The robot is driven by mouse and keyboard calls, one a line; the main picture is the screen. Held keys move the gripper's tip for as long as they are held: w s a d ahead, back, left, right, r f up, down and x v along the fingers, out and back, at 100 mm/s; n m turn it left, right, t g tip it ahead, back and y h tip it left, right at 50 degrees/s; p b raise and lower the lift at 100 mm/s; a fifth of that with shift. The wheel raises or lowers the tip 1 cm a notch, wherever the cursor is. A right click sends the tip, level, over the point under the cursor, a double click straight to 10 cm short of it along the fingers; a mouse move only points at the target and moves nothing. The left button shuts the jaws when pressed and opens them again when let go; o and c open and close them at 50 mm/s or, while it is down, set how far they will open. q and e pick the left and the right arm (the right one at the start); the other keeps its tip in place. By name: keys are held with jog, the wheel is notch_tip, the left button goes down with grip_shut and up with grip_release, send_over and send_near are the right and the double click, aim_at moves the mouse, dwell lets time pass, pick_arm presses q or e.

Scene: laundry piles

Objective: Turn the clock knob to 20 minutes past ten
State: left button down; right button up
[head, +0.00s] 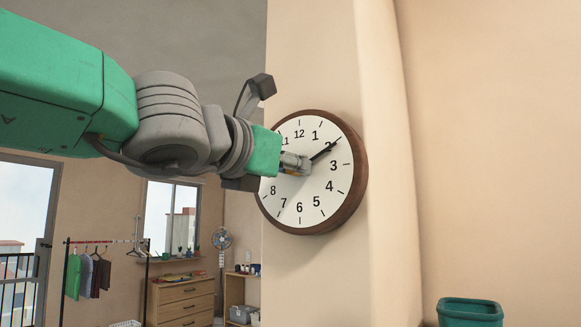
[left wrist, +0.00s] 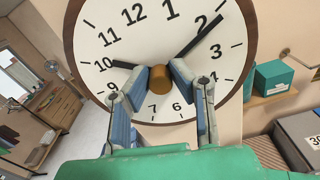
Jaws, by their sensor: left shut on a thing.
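The round wall clock (head: 351,202) has a brown wooden rim and white face. It also shows in the left wrist view (left wrist: 246,68). Its long black hand (head: 326,148) points close by the 2, clear in the left wrist view (left wrist: 201,34). The short black hand (left wrist: 123,64) points at about the 10. The knob (left wrist: 161,80) is a brown cylinder at the clock's centre. My left gripper (left wrist: 160,78) is shut on the knob, one blue-padded finger on each side. In the head view my left gripper (head: 303,165) covers the knob and short hand. My right gripper is out of view.
The clock hangs on a beige wall column (head: 385,120). A teal bin (head: 470,312) stands at lower right. A clothes rack (head: 105,242), a wooden dresser (head: 180,300) and a fan (head: 222,240) are far back left. In the left wrist view a teal box (left wrist: 277,77) sits on a shelf.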

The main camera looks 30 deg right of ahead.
pick_arm(q)
jog(key=m, duration=0.5)
jog(key=shift+f+m, duration=0.25)
jog(key=shift+m, duration=0.15)
jog(key=m, duration=0.4)
jog(key=shift+d+f+m, duration=0.1)
jog(key=shift+f+m, duration=0.05)
jog(key=shift+m, duration=0.25)
jog(key=shift+f, duration=0.1)
jog(key=c, duration=1.4)
grip_release()
jog(key=shift+w, duration=0.1)
jog(key=shift+r, duration=0.2)
jog(key=shift+v, duration=5.75)
